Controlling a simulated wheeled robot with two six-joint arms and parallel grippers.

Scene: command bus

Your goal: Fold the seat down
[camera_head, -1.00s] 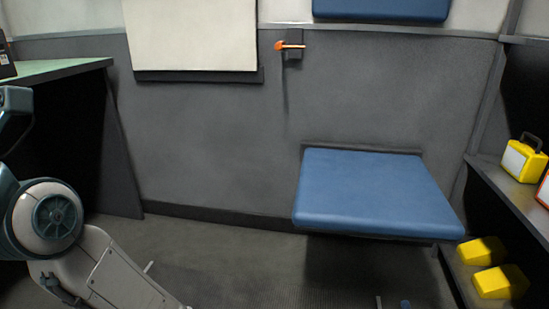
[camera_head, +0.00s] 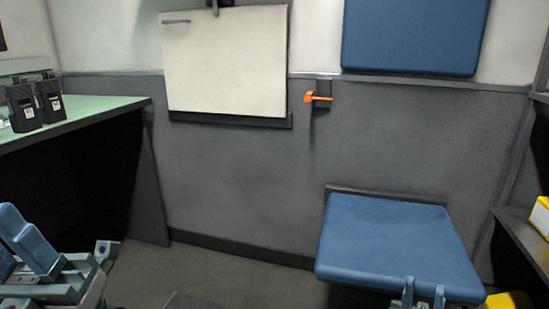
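The blue seat (camera_head: 390,240) lies flat, folded out from the grey wall at the lower right, in front of a dark mount strip. A blue back cushion (camera_head: 415,35) is on the wall above it. My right gripper (camera_head: 424,288) shows at the bottom edge, its two fingertips apart with nothing between them. It overlaps the seat's front edge in the picture; I cannot tell whether it touches. Part of my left gripper (camera_head: 62,262) shows at the lower left, far from the seat; its opening is unclear.
An orange-handled latch (camera_head: 318,98) is on the wall above the seat. A white panel (camera_head: 225,62) hangs to its left. A green-topped desk (camera_head: 95,108) with black radios (camera_head: 36,102) stands left. A shelf (camera_head: 522,232) with yellow boxes is at right. Floor between is clear.

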